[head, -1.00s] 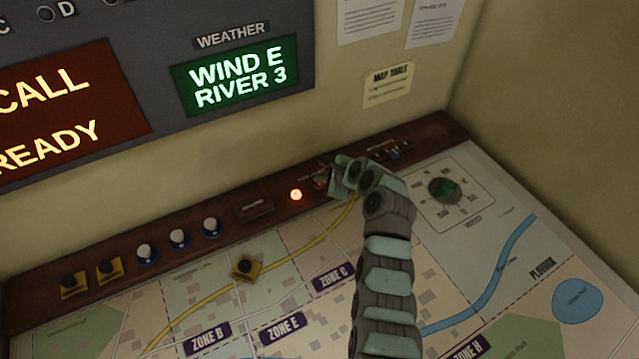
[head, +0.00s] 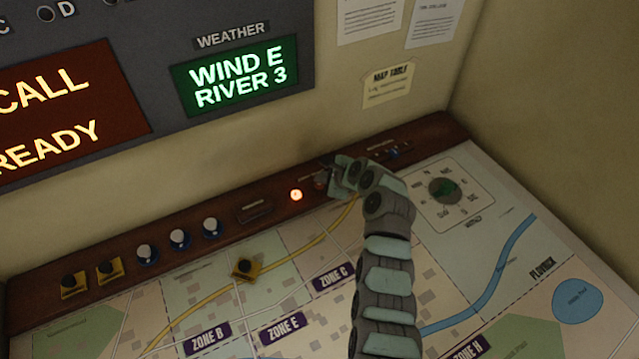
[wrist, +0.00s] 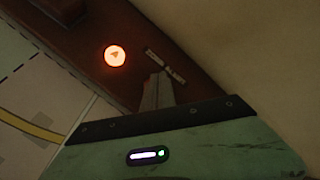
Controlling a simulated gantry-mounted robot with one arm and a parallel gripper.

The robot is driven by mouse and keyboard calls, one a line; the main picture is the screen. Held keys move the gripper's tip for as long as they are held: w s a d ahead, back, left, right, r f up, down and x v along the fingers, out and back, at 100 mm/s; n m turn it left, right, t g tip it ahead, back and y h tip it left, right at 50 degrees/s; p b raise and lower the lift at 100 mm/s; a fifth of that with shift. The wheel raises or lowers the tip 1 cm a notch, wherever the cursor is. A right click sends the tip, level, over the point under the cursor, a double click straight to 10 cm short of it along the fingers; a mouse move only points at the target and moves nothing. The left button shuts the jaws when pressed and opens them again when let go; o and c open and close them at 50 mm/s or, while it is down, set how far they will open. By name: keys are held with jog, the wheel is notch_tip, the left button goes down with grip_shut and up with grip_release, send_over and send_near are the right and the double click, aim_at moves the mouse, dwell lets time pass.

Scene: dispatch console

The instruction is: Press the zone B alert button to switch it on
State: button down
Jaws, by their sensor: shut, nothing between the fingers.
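A round button (head: 296,195) glows orange-red on the brown wooden strip at the back of the map table. A lit round button with a small dark mark also shows in the wrist view (wrist: 115,55). I cannot read any lettering that names it as zone B. My gripper (head: 332,168) is over the strip, to the right of the lit button and apart from it. In the wrist view my shut fingers (wrist: 157,88) point at a small pale label strip (wrist: 166,66) on the wood. A small reddish part (head: 320,183) beside my gripper is partly hidden.
Another yellow piece (head: 246,267) sits on the map (head: 255,300). A dial (head: 445,192) lies right of my arm. The wall rises behind the strip.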

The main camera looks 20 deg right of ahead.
aim_at(321, 186)
dwell(0.4)
jog(key=shift+f, duration=0.45)
jog(key=shift+r+p, duration=0.15)
jog(key=shift+p, duration=0.25)
jog(key=shift+r+p, duration=0.3)
jog(key=shift+p, duration=0.25)
jog(key=shift+r, duration=0.1)
notch_tip(321, 186, up, 6)
jog(key=p, duration=0.6)
dwell(0.4)
